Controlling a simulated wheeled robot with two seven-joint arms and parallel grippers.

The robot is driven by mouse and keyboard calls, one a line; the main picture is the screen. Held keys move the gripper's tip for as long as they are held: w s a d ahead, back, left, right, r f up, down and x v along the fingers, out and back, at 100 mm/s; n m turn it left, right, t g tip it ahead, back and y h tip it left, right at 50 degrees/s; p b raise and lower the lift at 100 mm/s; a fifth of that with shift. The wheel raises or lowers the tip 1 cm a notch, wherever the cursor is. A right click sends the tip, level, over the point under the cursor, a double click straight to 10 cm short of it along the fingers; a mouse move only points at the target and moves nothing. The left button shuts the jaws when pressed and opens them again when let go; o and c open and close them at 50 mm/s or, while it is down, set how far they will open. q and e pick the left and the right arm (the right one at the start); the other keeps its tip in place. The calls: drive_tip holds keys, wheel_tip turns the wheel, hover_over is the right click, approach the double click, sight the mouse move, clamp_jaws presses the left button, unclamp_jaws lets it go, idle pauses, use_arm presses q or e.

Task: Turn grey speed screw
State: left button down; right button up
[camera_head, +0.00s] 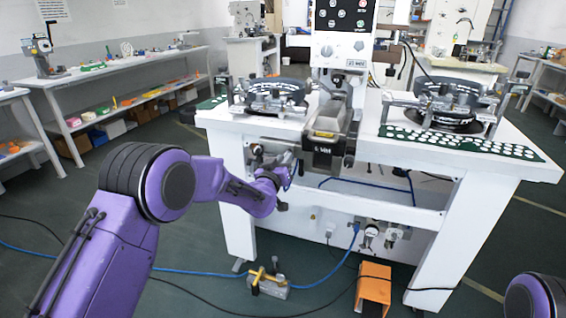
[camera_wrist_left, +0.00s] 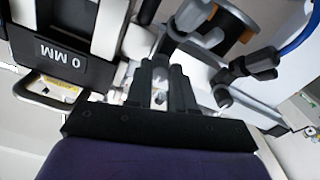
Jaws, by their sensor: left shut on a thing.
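My left gripper (camera_head: 284,160) is at the front edge of the white machine table, left of the central machine unit. In the left wrist view the dark fingers (camera_wrist_left: 160,88) are shut on a small light-grey part, which I take to be the grey speed screw (camera_wrist_left: 159,97). The fingers hide most of it, and its turn angle cannot be told. In the head view the screw is not clearly visible behind my gripper. My right gripper is out of view; only a purple part of my right arm shows at the bottom right.
The machine unit (camera_head: 342,50) stands close right of my left gripper. Round fixtures sit on the white table (camera_head: 350,147), on the left (camera_head: 268,92) and right (camera_head: 445,103). A blue hose (camera_wrist_left: 298,32) runs nearby. An orange box (camera_head: 374,288) is on the floor below.

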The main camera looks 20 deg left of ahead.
use_arm(q)
drive_tip(key=c, duration=1)
unclamp_jaws()
drive_tip(key=s, duration=1)
drive_tip(key=shift+s+a, duration=0.25)
drive_tip(key=shift+s, duration=0.05)
drive_tip(key=s+a+f+n+g+y+p, duration=0.2)
drive_tip(key=s+a+f+g+p, duration=0.15)
drive_tip(key=s+f, duration=0.55)
drive_tip(key=s+a+f+n+g+y+p, duration=0.15)
drive_tip(key=s+f+g, duration=0.25)
drive_tip(key=s+f, duration=0.5)
drive_tip(key=s+f+g+p, duration=0.2)
drive_tip(key=s, duration=0.6)
drive_tip(key=s+a+f+g+p, duration=0.1)
drive_tip(key=s+f+g+p, duration=0.1)
drive_tip(key=s, duration=0.7)
drive_tip(key=s+a+f+g+p, duration=0.1)
drive_tip(key=s+f+g+p, duration=0.1)
drive_tip(key=s, duration=0.6)
drive_tip(key=shift+s+a+f+g+y, duration=0.1)
drive_tip(key=shift+s+a+g+y, duration=0.25)
drive_tip(key=shift+g, duration=0.3)
